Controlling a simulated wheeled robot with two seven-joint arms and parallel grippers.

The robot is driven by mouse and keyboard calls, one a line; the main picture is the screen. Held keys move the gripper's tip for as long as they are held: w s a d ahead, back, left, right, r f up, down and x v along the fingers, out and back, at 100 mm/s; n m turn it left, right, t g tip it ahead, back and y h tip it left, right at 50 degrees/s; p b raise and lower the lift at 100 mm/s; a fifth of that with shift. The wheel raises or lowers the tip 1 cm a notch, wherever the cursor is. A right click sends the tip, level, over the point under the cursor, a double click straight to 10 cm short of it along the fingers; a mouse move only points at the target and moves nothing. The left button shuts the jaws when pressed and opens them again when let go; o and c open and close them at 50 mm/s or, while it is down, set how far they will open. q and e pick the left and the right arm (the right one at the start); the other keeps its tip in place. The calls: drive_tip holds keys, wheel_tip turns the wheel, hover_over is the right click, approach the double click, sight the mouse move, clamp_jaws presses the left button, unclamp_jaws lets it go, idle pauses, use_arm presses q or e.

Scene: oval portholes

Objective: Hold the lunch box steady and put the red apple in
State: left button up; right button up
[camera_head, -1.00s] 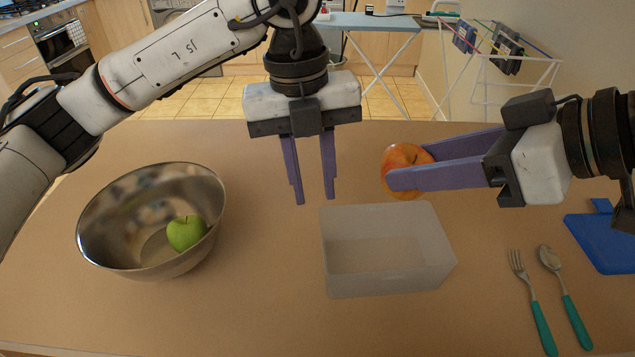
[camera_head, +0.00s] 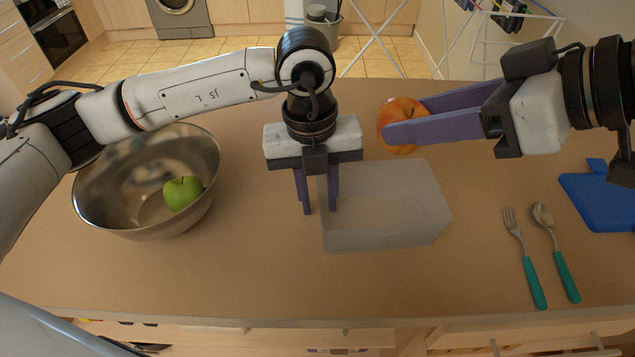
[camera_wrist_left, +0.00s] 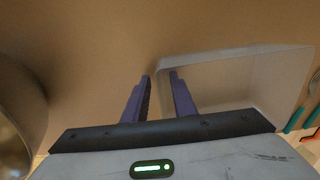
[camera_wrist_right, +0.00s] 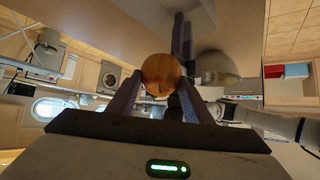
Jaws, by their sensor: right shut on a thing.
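The clear, translucent lunch box (camera_head: 395,215) stands on the table in the head view. My left gripper (camera_head: 320,211) points down at its left wall, one finger on the outer side and one on the inner side, with a gap between them. The left wrist view shows the box (camera_wrist_left: 235,75) and the open fingers (camera_wrist_left: 160,80) astride its edge. My right gripper (camera_head: 405,120) is shut on the red apple (camera_head: 399,112), which is behind the box in the head view. The right wrist view shows the apple (camera_wrist_right: 160,76) between the fingers.
A metal bowl (camera_head: 95,205) with a green apple (camera_head: 182,193) stands at the left. A fork (camera_head: 525,255), a spoon (camera_head: 555,250) and a blue board (camera_head: 600,205) lie at the right. The table in front of the box is clear.

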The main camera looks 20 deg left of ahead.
use_arm(q)
clamp_jaws()
use_arm(e)
drive_tip(key=shift+f, duration=0.1)
wheel_tip(320, 180, down, 12)
idle(1.6)
drive_tip(key=o, duration=1.2)
